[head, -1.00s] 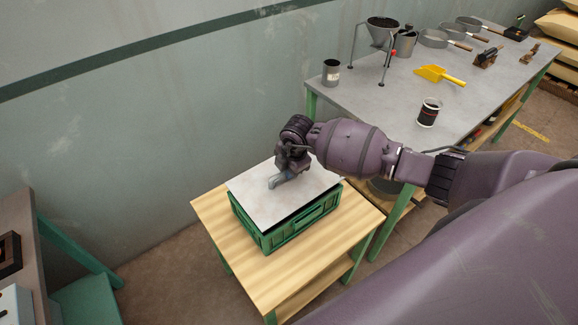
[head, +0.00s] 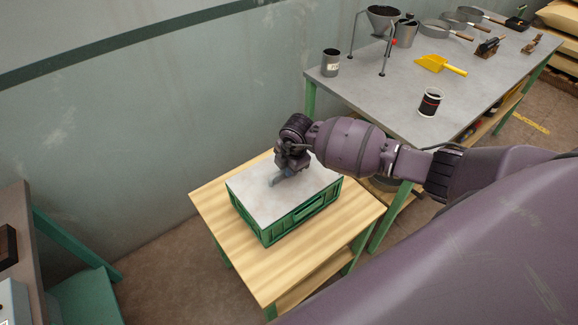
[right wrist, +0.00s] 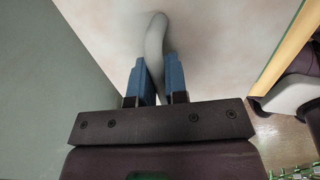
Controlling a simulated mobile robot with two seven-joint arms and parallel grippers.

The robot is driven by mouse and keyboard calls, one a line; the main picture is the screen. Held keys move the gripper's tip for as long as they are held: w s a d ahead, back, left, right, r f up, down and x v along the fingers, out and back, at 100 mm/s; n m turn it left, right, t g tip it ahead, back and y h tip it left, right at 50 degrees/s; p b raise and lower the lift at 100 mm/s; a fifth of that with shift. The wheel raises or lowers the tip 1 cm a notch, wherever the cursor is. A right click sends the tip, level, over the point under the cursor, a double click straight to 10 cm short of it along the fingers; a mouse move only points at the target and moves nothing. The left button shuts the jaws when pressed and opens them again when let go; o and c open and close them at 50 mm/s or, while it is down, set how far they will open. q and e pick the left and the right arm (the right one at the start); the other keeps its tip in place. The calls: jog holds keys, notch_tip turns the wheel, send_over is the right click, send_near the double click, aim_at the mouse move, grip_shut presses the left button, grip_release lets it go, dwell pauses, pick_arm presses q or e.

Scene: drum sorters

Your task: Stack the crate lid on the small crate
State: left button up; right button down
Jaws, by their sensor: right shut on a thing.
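The crate lid (head: 262,205) is a flat pale grey sheet lying over the top of the green small crate (head: 302,214). Its edges line up closely with the crate's rim, and it looks level. The crate stands on a small wooden table. My right gripper (head: 282,177) is above the middle of the lid. In the right wrist view its blue fingers (right wrist: 155,80) are shut on the lid's grey curved handle (right wrist: 155,40). The inside of the crate is hidden by the lid. My left gripper is not in view.
The wooden table (head: 255,268) has free room around the crate. A grey workbench (head: 385,95) at the back right holds a funnel stand, cups, a yellow scoop (head: 440,65) and pans. A wall (head: 120,120) runs close behind the table.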

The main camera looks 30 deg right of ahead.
jog(key=shift+f, duration=0.45)
dwell(0.6)
jog(key=c, duration=1.1)
grip_release()
jog(key=shift+o, duration=0.2)
